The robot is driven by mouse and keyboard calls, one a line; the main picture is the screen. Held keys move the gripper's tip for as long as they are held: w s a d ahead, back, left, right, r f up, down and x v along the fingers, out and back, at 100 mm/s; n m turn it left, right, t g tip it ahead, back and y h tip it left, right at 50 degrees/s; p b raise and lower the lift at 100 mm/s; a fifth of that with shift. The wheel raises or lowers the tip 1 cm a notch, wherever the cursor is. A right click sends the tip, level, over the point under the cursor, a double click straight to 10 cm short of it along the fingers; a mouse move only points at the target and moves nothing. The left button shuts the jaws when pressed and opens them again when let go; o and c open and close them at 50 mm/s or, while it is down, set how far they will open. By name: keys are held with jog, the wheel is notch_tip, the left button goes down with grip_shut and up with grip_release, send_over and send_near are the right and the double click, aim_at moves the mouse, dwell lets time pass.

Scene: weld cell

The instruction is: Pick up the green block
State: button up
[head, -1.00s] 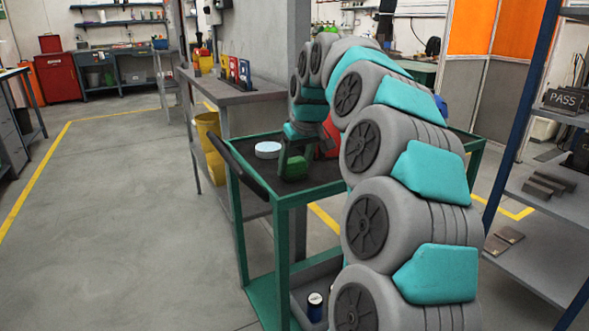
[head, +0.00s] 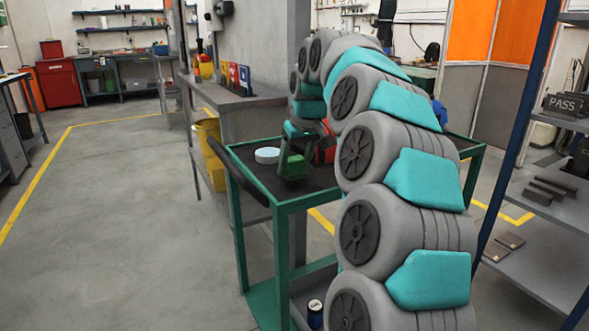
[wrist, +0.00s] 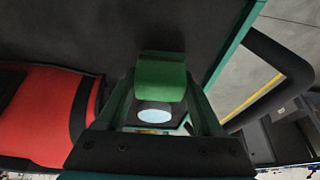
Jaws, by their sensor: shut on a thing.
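The green block (head: 294,167) is at the dark top of the green cart (head: 232,200). My gripper (head: 293,163) is shut on it, pointing down, with my arm reaching over from the right. In the wrist view the block (wrist: 161,78) sits between the two fingertips, one on either side. I cannot tell clearly whether its underside is clear of the cart top.
A round white tub with a pale blue top (head: 267,155) stands on the cart beside the block. A red object (head: 326,150) lies close on the other side. A black handle (head: 236,172) runs along the cart's left end. A shelf rack (head: 545,200) stands at right.

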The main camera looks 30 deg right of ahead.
jog(key=shift+r, duration=0.8)
jog(key=shift+s+r, duration=0.1)
jog(key=s+r+b, duration=0.1)
jog(key=s+b, duration=0.1)
jog(key=s, duration=1.3)
jog(key=shift+s+a+r+b, duration=0.2)
jog(key=shift+s+a+b, duration=0.1)
jog(key=shift+s+a, duration=0.1)
